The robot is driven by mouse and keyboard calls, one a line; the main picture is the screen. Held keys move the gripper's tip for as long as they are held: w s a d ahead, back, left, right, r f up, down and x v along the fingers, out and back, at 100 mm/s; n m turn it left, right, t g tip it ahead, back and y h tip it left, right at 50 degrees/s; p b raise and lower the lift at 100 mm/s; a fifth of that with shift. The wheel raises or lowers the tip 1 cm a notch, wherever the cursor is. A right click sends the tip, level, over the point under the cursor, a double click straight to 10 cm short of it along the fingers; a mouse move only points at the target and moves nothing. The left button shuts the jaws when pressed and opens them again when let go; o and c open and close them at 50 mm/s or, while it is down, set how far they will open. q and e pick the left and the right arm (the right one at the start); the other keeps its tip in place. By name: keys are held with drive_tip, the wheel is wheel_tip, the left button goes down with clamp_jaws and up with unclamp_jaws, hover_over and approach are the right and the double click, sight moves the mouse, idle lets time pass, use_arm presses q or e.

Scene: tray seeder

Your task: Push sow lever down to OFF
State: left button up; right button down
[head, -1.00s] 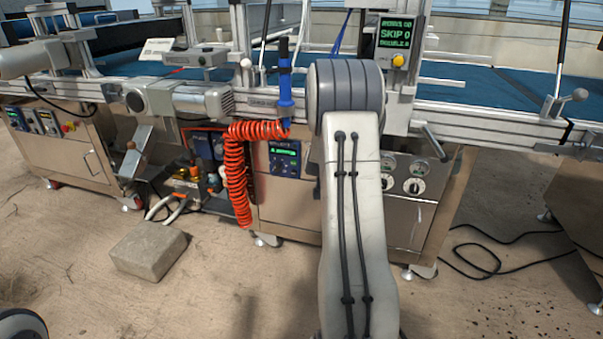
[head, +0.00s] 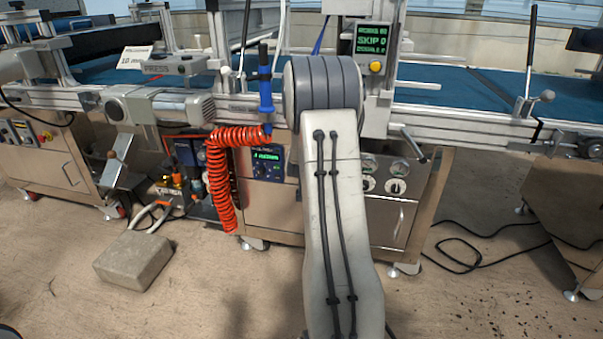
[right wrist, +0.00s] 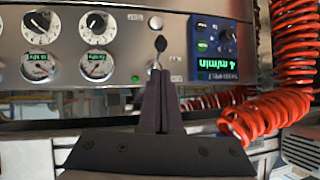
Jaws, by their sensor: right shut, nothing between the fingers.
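The sow lever (right wrist: 160,45) is a small toggle with a black tip on a metal stem, on the steel control panel (right wrist: 120,50) in the right wrist view. That view is upside down, as the panel lettering shows. My right gripper (right wrist: 160,74) is shut and empty, with its fingertips right at the lever's stem. I cannot tell whether they touch it. In the head view my right arm covers the lever and the gripper. My left gripper is in neither view.
Two black knobs (right wrist: 96,22) and two gauges (right wrist: 38,66) sit beside the lever. A blue display box (right wrist: 216,48) is on its other side. A coiled red hose (head: 222,180) hangs close by. A concrete block (head: 135,261) lies on the floor.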

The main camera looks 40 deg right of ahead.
drive_tip(key=s+a+r+p, duration=0.2)
drive_tip(key=s+a, duration=0.6)
drive_tip(key=a, duration=0.1)
drive_tip(key=shift+s+a+r+p, duration=0.2)
drive_tip(key=shift+s+r+p, duration=0.1)
